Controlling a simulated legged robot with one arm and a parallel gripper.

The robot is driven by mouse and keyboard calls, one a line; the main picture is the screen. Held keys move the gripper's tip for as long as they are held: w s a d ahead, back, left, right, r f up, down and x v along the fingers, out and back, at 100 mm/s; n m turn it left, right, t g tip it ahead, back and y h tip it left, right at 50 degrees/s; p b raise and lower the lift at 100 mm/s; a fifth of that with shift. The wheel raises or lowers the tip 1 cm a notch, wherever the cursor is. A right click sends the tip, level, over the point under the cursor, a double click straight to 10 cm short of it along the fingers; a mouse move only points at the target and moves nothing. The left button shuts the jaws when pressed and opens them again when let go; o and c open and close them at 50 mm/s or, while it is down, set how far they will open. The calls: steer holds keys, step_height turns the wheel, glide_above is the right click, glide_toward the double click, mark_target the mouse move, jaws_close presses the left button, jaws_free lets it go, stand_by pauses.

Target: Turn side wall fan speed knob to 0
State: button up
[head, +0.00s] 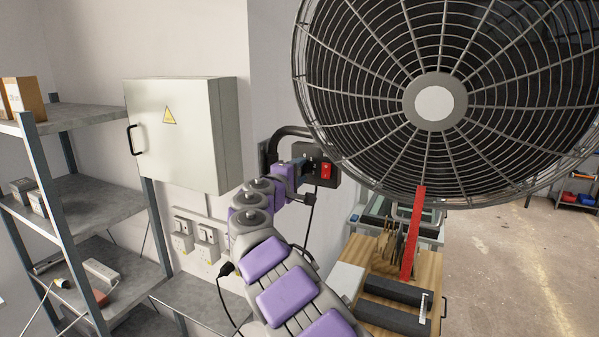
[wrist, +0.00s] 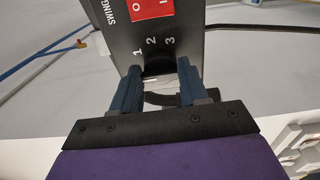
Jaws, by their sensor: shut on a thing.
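The wall fan (head: 435,100) fills the upper right of the head view. Its dark control box (head: 326,172) sits at the fan's lower left, with a red switch (head: 325,170). In the wrist view the box (wrist: 120,35) shows the red switch (wrist: 151,8), the word SWING and the marks 1, 2 and 3. The black speed knob (wrist: 158,64) is below these marks, partly hidden between the fingers. My gripper (wrist: 158,76) is shut on the knob, one finger on each side. In the head view my gripper (head: 300,165) is at the box's left side. The knob's pointer is not readable.
A grey electrical cabinet (head: 172,132) and wall sockets (head: 195,240) are left of my arm. Metal shelves (head: 85,210) stand farther left. A wooden-topped bench (head: 425,270) with a red bar (head: 413,235) lies below the fan. Open floor (head: 510,270) is at right.

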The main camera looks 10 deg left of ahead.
steer(key=shift+a+f, duration=0.15)
steer(key=shift+f, duration=0.05)
steer(key=o, duration=0.8)
steer(key=shift+c, duration=0.2)
steer(key=o, duration=0.3)
steer(key=shift+a, duration=0.3)
steer(key=shift+d, duration=0.1)
steer(key=shift+s+r, duration=0.1)
steer(key=shift+s, duration=0.05)
steer(key=shift+s+b, duration=0.3)
steer(key=shift+s, duration=0.25)
steer(key=a+b+v, duration=0.1)
steer(key=b+v, duration=0.2)
steer(key=v, duration=1.3)
steer(key=shift+w, duration=0.1)
